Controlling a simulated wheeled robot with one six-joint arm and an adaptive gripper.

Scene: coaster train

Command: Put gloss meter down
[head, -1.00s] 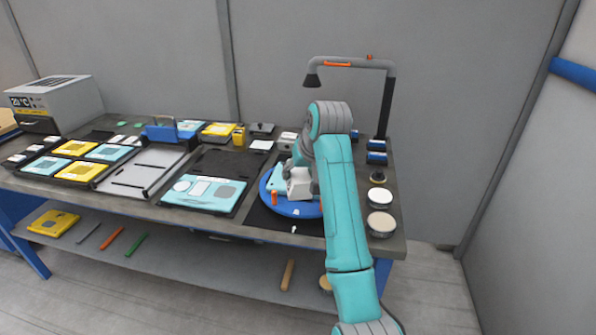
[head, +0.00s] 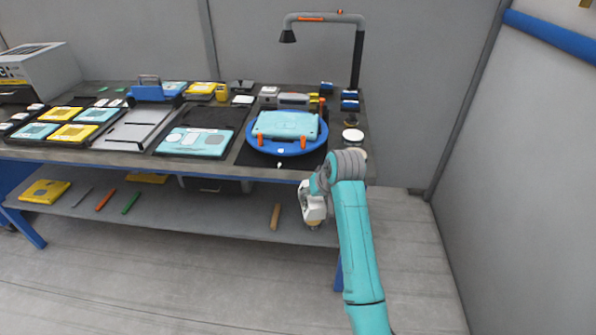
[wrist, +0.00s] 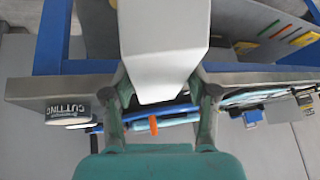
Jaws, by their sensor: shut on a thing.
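The gloss meter, a pale grey-white block, fills the top middle of the wrist view (wrist: 165,50). My gripper (wrist: 163,84) has one finger on each side of it and is shut on it. In the head view the gloss meter (head: 312,209) hangs at the end of my arm, low in front of the bench's front edge and apart from the benchtop. My gripper is partly hidden there by my own arm. The blue turntable (head: 257,145) stands on the bench with a teal panel (head: 286,124) on it, held by orange clamps.
The bench (head: 120,158) has a lower shelf (head: 165,205) with a wooden rod (head: 276,216) and several tools. Teal and yellow panels, a grey tray (head: 140,128) and a lamp (head: 288,36) crowd the top. Floor in front is clear.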

